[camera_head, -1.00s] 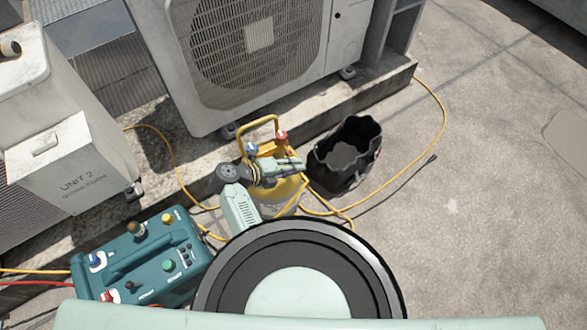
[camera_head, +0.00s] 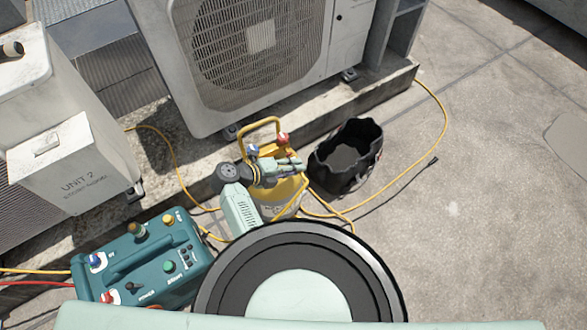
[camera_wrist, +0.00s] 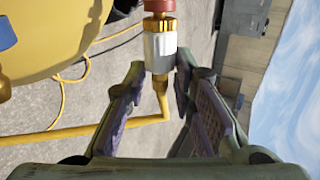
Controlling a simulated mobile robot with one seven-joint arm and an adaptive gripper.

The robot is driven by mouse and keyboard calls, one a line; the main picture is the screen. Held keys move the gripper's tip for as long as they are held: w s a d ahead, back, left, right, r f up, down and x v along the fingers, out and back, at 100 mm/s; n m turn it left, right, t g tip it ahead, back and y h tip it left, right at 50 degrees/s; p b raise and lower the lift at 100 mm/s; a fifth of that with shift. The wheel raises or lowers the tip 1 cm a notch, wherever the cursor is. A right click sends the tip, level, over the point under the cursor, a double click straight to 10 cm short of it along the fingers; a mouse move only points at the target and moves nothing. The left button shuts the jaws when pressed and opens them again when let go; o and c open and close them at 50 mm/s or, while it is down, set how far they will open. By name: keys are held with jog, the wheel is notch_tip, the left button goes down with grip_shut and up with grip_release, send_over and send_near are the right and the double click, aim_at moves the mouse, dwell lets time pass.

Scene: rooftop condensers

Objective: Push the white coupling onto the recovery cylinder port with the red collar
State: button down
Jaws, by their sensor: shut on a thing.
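The white coupling (camera_wrist: 160,48) is upright in the wrist view, with a brass elbow (camera_wrist: 158,82) and yellow hose below it. My gripper (camera_wrist: 161,68) is shut on the coupling, one finger on each side. Just above the coupling are a brass ring (camera_wrist: 160,25) and the red collar (camera_wrist: 159,6) of the port, in line with it. The coupling appears to meet the brass ring; I cannot tell how far it is on. In the head view my gripper (camera_head: 290,164) is beside the yellow recovery cylinder's (camera_head: 281,196) red valve (camera_head: 283,139); the coupling is not distinguishable there.
A blue valve (camera_head: 253,151) and yellow handle (camera_head: 259,123) stand close to my gripper. A black bag (camera_head: 347,157) is right of the cylinder. A teal recovery machine (camera_head: 143,262) is at lower left, a condenser (camera_head: 250,55) behind. Yellow hoses cross the ground; the right is clear.

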jog(key=shift+w+a, duration=0.15)
jog(key=shift+w, duration=0.1)
dwell(0.3)
jog(key=c, duration=1.3)
grip_release()
jog(key=shift+s, duration=0.1)
jog(key=s+d+p, duration=0.1)
jog(key=s, duration=0.1)
jog(key=s+d+p, duration=0.1)
jog(key=s+p, duration=0.1)
jog(key=s+d+p, duration=0.1)
jog(key=s+p, duration=0.1)
jog(key=shift+s+d, duration=0.15)
jog(key=shift+d, duration=0.25)
